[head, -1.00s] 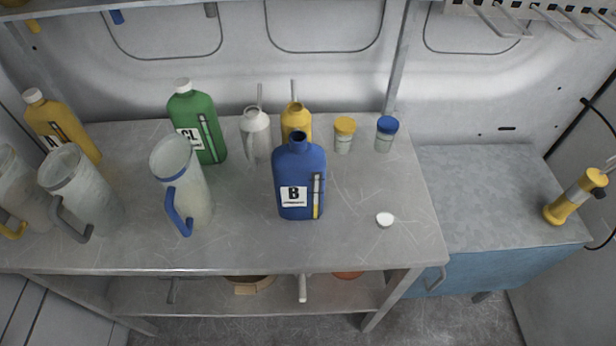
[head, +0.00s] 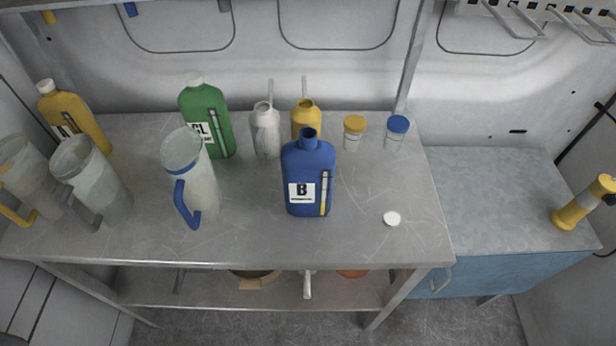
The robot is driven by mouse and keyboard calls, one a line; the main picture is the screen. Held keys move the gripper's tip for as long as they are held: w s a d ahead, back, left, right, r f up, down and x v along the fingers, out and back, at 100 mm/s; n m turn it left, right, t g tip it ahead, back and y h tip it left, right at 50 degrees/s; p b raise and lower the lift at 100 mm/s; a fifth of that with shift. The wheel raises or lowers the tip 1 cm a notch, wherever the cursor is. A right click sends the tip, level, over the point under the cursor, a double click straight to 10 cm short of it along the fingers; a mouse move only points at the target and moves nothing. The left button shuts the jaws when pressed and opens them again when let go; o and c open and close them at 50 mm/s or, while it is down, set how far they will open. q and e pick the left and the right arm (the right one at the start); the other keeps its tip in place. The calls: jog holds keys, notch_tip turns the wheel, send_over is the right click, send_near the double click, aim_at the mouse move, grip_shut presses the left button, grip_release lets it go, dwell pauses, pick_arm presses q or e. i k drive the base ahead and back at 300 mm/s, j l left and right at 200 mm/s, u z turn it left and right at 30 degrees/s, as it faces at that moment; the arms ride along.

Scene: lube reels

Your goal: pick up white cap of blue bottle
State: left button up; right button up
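The white cap (head: 392,218) lies on the metal table (head: 260,235), to the right of the blue bottle and apart from it, toward the table's right front. The blue bottle (head: 308,172) stands upright with a "B" label, and its neck is open with no cap on it. Neither of my grippers shows in the head view.
Behind the blue bottle stand a yellow can (head: 305,116), a light grey can (head: 265,130) and two small jars, one yellow-lidded (head: 354,132), one blue-lidded (head: 396,132). A clear jug (head: 190,175) and green bottle (head: 207,118) stand left. The table around the cap is clear.

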aim_at(391, 221)
jog(key=u, duration=0.7)
jog(key=k+l+u, duration=0.95)
jog(key=k+l, duration=0.15)
